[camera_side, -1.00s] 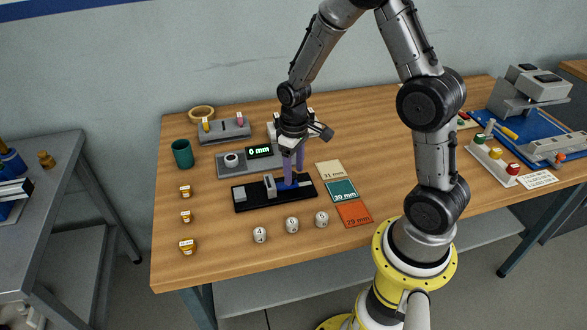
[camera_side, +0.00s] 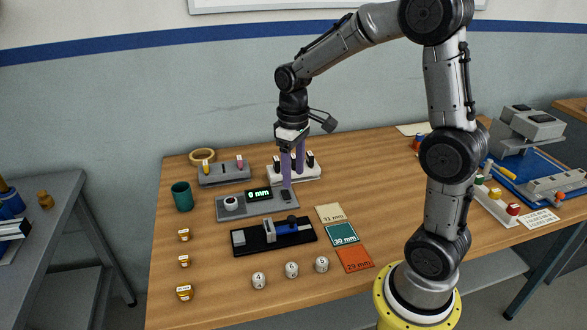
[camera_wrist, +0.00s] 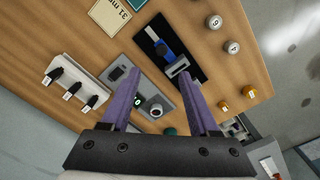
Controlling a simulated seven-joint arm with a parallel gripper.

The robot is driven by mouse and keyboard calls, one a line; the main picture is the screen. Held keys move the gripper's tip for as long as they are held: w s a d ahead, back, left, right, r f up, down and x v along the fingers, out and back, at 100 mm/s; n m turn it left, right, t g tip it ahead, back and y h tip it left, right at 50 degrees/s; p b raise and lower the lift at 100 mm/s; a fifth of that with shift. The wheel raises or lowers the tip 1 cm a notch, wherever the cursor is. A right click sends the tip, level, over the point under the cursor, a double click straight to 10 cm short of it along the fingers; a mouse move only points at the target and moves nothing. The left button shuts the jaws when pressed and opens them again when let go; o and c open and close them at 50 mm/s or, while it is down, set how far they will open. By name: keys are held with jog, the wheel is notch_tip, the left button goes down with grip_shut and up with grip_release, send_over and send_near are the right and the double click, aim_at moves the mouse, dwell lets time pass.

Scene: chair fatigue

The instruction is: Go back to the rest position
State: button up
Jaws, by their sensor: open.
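My gripper (camera_side: 292,163) is open and empty, with its two purple fingers pointing down above the back part of the wooden table (camera_side: 390,190). In the wrist view the fingers (camera_wrist: 163,100) stand apart with nothing between them but the view of the table below. The black fixture (camera_side: 273,236) with a blue slide lies in front of the gripper, apart from it. The grey gauge (camera_side: 232,206) with a "0 mm" display lies just below the gripper in the side view. It also shows between the fingers in the wrist view (camera_wrist: 170,98).
A white rack (camera_side: 295,174) with black-topped pieces stands behind the fingers. Left are a grey holder (camera_side: 224,172), a green cup (camera_side: 182,196) and a tan ring (camera_side: 202,155). Labelled cards (camera_side: 342,234), numbered white knobs (camera_side: 292,269) and small orange jars (camera_side: 184,292) lie nearer the front.

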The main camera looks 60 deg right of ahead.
jog(key=shift+a+r, duration=0.1)
jog(key=shift+r, duration=0.15)
jog(key=s+a+r+n+t, duration=0.1)
jog(key=s+a+r+t, duration=0.4)
jog(key=s+r, duration=0.4)
jog(key=s+a+f+m, duration=0.1)
jog(key=s+a, duration=0.2)
jog(key=s, duration=0.5)
jog(key=shift+a+t, duration=0.3)
jog(key=shift+a, duration=0.05)
